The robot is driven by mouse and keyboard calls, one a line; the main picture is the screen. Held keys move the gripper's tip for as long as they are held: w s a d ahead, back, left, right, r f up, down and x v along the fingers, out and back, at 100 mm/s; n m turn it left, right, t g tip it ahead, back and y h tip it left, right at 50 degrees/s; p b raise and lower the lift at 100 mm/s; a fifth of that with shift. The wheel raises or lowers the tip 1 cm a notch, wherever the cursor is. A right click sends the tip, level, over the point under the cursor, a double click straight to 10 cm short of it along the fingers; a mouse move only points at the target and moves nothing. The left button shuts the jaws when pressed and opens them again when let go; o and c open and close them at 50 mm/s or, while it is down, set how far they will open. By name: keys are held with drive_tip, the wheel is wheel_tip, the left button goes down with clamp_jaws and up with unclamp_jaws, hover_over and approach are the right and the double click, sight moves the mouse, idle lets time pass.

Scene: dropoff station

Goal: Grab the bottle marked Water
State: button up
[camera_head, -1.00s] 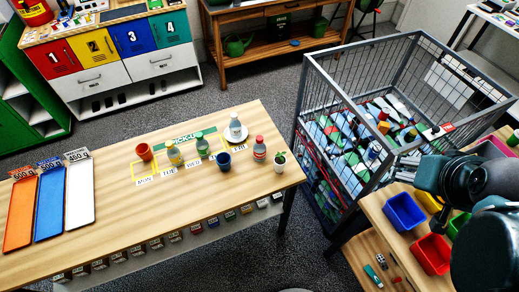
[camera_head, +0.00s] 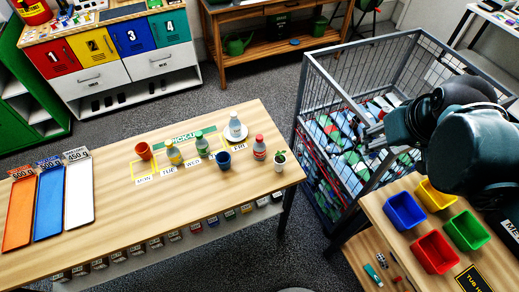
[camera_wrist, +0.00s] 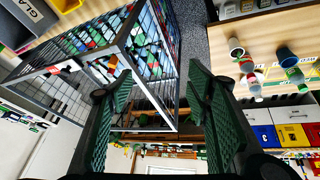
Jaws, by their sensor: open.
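Several small bottles stand on the wooden table (camera_head: 130,215). In the wrist view my gripper (camera_wrist: 150,85) is open and empty, and bottles (camera_wrist: 252,86) show at the right.
A wire cage (camera_head: 300,105) full of items stands right of the table. Coloured bins (camera_head: 405,211) are at lower right. The table's middle front is clear.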

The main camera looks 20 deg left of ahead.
drive_tip(key=w+a+f+n+g, duration=0.25)
drive_tip(key=w+a+n, duration=0.2)
drive_tip(key=a, duration=0.35)
drive_tip(key=n+g, duration=0.2)
drive_tip(key=n, duration=0.5)
hover_over(259, 136)
drive_tip(key=w+d, duration=0.2)
drive_tip(key=d, duration=0.8)
wheel_tip(259, 136, down, 12)
drive_tip(key=a+f+n, duration=0.1)
drive_tip(key=a+f, duration=0.1)
drive_tip(key=a, duration=0.1)
drive_tip(key=s+a+f+n, duration=0.1)
drive_tip(key=a+f, duration=0.2)
drive_tip(key=a+f+n+g+h+b, duration=0.1)
drive_tip(key=a+f, duration=0.1)
drive_tip(key=a, duration=0.1)
drive_tip(key=shift+s+a+f, duration=0.1)
drive_tip(key=shift+s+f, duration=0.25)
drive_tip(key=shift+f, duration=0.05)
drive_tip(key=shift+s+a+f+n, duration=0.15)
drive_tip(key=shift+a+f+n, duration=0.1)
drive_tip(key=shift+a+f, duration=0.1)
drive_tip(key=shift+f, duration=1.25)
drive_tip(key=shift+f, duration=0.1)
